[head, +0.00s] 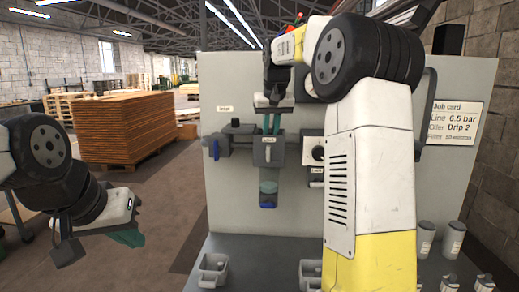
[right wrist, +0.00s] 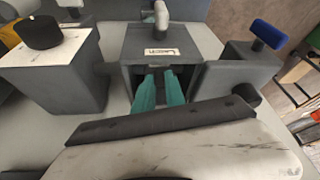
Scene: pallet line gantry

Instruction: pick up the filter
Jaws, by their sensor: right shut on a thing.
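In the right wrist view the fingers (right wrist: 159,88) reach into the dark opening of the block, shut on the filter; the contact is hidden. My left gripper (head: 125,237) is at the far left, away from the panel, its finger gap unclear.
Grey cups (head: 213,270) and canisters (head: 426,238) stand on the bench. A job card (head: 457,123) hangs at right. My right arm hides part of the panel.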

